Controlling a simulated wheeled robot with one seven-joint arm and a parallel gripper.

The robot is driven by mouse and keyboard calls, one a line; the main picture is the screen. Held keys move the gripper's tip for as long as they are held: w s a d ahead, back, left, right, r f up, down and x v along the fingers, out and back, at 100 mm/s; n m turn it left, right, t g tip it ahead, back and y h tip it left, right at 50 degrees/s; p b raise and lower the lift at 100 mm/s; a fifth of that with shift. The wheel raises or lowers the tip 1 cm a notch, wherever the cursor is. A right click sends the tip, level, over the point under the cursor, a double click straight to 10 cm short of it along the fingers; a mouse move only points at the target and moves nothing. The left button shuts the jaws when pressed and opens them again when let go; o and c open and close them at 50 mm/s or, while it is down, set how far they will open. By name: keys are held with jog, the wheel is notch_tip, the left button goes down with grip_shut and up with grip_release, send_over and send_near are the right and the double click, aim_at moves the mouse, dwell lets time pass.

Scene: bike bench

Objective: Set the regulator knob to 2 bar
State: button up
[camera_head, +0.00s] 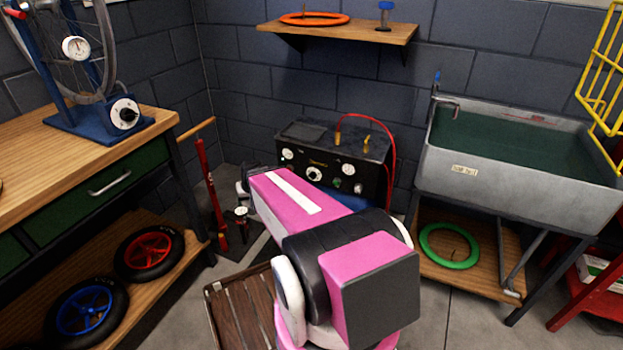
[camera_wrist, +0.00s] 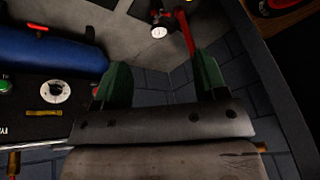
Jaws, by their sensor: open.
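A black compressor unit (camera_head: 365,150) stands on the floor against the back wall. Its front panel carries a white round knob with a dark centre (camera_head: 315,173), which I take as the regulator knob; it also shows at the left in the wrist view (camera_wrist: 54,92). The scale marks are too small to read, so I cannot tell its setting. My gripper (camera_wrist: 162,84) is open and empty, its two green fingertips apart. The knob lies left of both fingers in the wrist view, not between them. In the head view my pink arm hides most of the gripper.
A green button (camera_wrist: 5,86) and a blue tank (camera_wrist: 45,60) are near the knob. A red floor pump (camera_head: 213,195) with a gauge stands left of the compressor. A red hose (camera_head: 392,140) loops over its right side. A sink (camera_head: 510,190) stands right, a workbench (camera_head: 70,155) left.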

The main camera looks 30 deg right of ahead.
jog(key=w+d+f+m+t, duration=0.1)
jog(key=w+d+f+t, duration=0.1)
jog(key=w, duration=0.3)
jog(key=w+d+f+m+t, duration=0.1)
jog(key=w+d+f+t, duration=0.15)
jog(key=w, duration=0.25)
jog(key=m+t+h, duration=0.3)
jog(key=m+h, duration=0.9)
jog(key=h, duration=0.3)
send_near(311, 177)
jog(key=x, duration=1)
jog(key=shift+w+d+f, duration=0.15)
jog(key=shift+d+f, duration=0.05)
jog(key=shift+f, duration=0.15)
jog(key=c, duration=0.9)
